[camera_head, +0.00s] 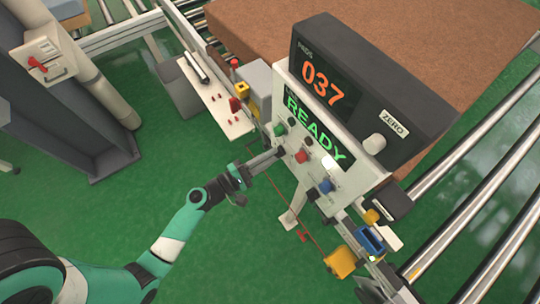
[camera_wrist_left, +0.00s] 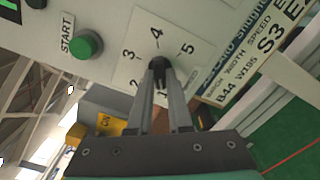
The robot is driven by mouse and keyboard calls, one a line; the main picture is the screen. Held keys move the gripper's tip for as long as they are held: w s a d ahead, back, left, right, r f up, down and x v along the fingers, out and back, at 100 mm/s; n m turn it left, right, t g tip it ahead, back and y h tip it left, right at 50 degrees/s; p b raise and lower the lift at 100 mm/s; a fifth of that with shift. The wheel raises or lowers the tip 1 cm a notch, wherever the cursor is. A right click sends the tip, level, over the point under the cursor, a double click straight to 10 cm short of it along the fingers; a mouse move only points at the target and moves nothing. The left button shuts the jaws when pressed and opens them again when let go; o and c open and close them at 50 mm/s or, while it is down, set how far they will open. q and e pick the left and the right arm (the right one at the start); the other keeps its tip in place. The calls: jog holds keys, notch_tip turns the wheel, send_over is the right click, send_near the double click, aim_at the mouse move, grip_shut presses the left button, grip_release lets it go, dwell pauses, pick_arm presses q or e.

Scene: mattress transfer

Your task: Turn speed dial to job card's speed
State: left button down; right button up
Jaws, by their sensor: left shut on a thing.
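The speed dial (camera_wrist_left: 158,63) is a small dark knob on a white plate with printed numbers 2, 3, 4 and 5 around it in the left wrist view. My left gripper (camera_head: 277,154) reaches the lower left of the white control panel (camera_head: 352,180) and is shut on the dial. The gripper's two fingers also show in the left wrist view (camera_wrist_left: 159,80), covering much of the knob, so I cannot tell its setting. The job card (camera_wrist_left: 245,62) at the right reads "B44 W195 S3" under a heading with SPEED. My right gripper is not in view.
A green START button (camera_wrist_left: 86,45) sits left of the dial. The panel display reads READY (camera_head: 314,127); above it a dark box (camera_head: 365,85) shows 037. Red (camera_head: 302,156) and blue (camera_head: 326,186) buttons are close by. A brown slab (camera_head: 420,35) lies behind.

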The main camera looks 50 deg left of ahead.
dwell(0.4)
pick_arm(q)
jog(key=shift+m+b, duration=7.95)
jog(key=shift+m, duration=3.85)
jog(key=shift+d, duration=0.1)
jog(key=c, duration=0.8)
grip_release()
jog(key=shift+r, duration=0.1)
jog(key=shift+c, duration=0.2)
